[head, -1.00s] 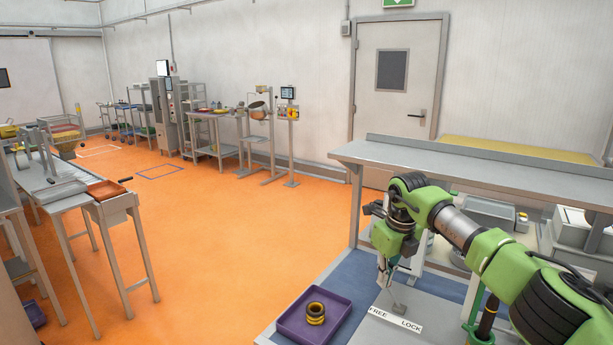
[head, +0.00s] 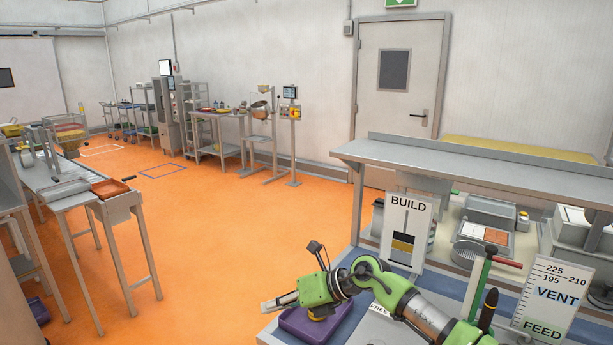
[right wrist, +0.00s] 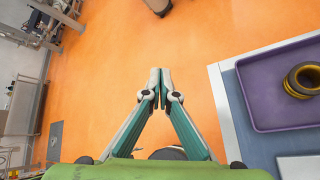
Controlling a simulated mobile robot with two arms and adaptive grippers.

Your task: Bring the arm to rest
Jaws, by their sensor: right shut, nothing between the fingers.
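My right arm, green and black, reaches in from the lower right in the head view. Its gripper (head: 280,302) points left, near the left edge of the bench and beside the purple tray (head: 312,325). In the right wrist view the two fingertips (right wrist: 161,78) are together with nothing between them, above the orange floor. The tray (right wrist: 240,95) lies to the right there, apart from the gripper. Dark and yellow rings (right wrist: 303,80) sit in the tray; in the head view my arm hides them. My left gripper is in neither view.
A BUILD sign (head: 407,232) and a VENT/FEED board (head: 547,295) stand on the bench, with a red-handled green post (head: 478,285) between them. A grey shelf (head: 480,172) spans behind. Orange floor (head: 220,240) left of the bench is clear.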

